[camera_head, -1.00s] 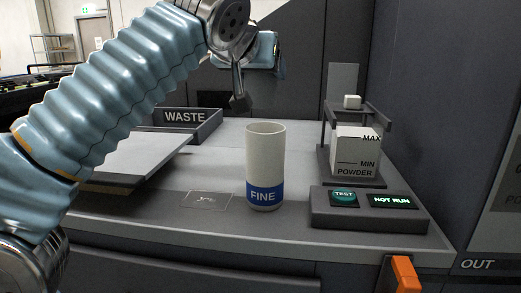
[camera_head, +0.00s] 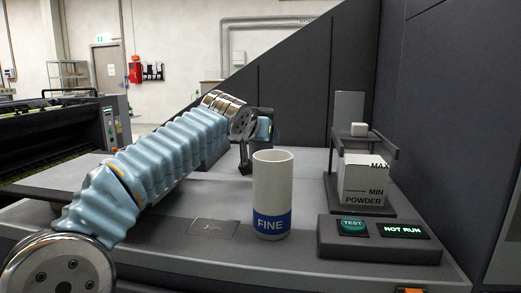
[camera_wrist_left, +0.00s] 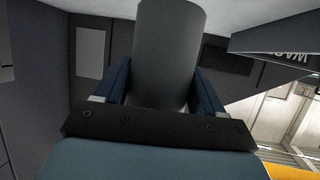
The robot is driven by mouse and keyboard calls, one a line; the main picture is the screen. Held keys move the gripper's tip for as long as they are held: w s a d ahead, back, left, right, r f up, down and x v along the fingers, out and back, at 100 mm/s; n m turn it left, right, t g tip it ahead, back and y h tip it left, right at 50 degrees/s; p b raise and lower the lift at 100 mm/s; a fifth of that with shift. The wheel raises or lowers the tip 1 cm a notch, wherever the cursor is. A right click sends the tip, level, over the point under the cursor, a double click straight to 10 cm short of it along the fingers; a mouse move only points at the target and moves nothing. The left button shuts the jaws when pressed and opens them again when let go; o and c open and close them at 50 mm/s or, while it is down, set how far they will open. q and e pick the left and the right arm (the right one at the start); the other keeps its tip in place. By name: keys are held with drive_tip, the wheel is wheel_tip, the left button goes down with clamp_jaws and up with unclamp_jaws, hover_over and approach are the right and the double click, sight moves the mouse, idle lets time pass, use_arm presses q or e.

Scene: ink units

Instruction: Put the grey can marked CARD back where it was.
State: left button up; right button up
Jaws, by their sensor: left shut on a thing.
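A plain grey can (camera_wrist_left: 170,40) stands out from between the two dark blue fingers of my left gripper (camera_wrist_left: 164,85) in the left wrist view. The gripper is shut on it. No CARD marking shows on the visible side. In the head view my left arm reaches across the worktop, with its wrist and gripper (camera_head: 250,150) behind the white cup marked FINE; the can cannot be made out there. A thin outlined rectangle with a small mark (camera_head: 212,227) lies on the worktop, left of the cup, and is bare. My right gripper is not in view.
The white cup with a blue FINE band (camera_head: 272,190) stands upright mid-worktop. Right of it are a POWDER box (camera_head: 362,182) in a dark frame and a panel (camera_head: 375,250) with a TEST button and NOT RUN display. The front left worktop is clear.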

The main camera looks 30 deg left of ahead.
sight(260, 149)
use_arm(q)
wheel_tip(260, 149, down, 2)
drive_tip(key=shift+w+a+f+b, duration=0.1)
drive_tip(key=shift+w+f+b, duration=0.05)
drive_tip(key=shift+b, duration=0.2)
drive_tip(key=shift+f, duration=0.5)
drive_tip(key=shift+f+b, duration=0.2)
drive_tip(key=shift+b, duration=0.1)
drive_tip(key=o, duration=1.1)
